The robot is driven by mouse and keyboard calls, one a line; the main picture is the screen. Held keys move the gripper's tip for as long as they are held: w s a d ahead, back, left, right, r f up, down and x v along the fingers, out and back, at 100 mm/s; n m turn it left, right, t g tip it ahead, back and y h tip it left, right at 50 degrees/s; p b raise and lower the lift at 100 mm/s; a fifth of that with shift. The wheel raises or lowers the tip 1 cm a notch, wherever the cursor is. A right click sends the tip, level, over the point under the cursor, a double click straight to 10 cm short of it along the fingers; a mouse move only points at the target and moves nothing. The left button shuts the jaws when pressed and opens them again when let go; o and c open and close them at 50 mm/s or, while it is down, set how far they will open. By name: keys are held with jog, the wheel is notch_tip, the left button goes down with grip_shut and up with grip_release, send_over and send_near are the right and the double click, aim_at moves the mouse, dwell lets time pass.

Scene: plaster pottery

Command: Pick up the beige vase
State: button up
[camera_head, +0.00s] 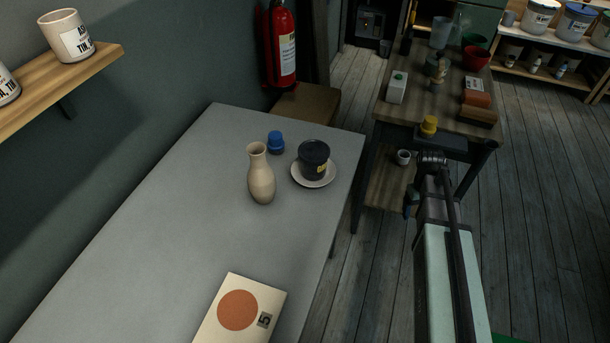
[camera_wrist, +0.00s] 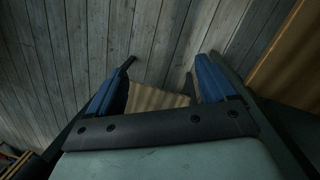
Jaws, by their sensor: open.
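The beige vase (camera_head: 261,178) stands upright on the grey table (camera_head: 150,240) in the head view, with a narrow neck and a rounded body. My arm is at the right of the head view, out over the floor to the right of the table and well apart from the vase. My gripper's fingers do not show clearly in the head view. In the wrist view my gripper (camera_wrist: 163,88) has its two blue fingers spread wide with nothing between them. The vase is not in the wrist view.
A blue-capped jar (camera_head: 276,142) stands behind the vase. A dark jar (camera_head: 314,158) on a plate (camera_head: 325,182) is to its right. A card with an orange disc (camera_head: 238,310) lies nearer. A cluttered wooden workbench (camera_head: 425,107) is beyond my arm. The table's left part is clear.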

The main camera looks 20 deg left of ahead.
jog(key=w+a+r+n+t+y, duration=0.2)
jog(key=a+r+n+t+y, duration=0.2)
jog(key=a+r, duration=2.4)
notch_tip(320, 180, up, 12)
jog(key=n+g+h, duration=0.1)
jog(key=g, duration=0.1)
send_over(258, 160)
jog(key=d, duration=0.1)
jog(key=shift+w+r, duration=0.15)
jog(key=shift+w, duration=0.25)
jog(key=shift+s, duration=0.2)
jog(key=shift+f, duration=0.45)
jog(key=f, duration=0.4)
jog(key=a+f, duration=0.1)
jog(key=f, duration=0.2)
jog(key=shift+w, duration=0.4)
jog(key=shift+w+a+f, duration=0.1)
jog(key=shift+a+f, duration=0.1)
jog(key=shift+f, duration=0.75)
jog(key=shift+w+a+f, duration=0.1)
jog(key=shift+a+f, duration=0.05)
jog(key=shift+f, duration=0.8)
jog(key=shift+w+a+f, duration=0.1)
jog(key=shift+a+f, duration=0.1)
jog(key=shift+f, duration=0.75)
jog(key=shift+c, duration=0.3)
jog(key=c, duration=1.1)
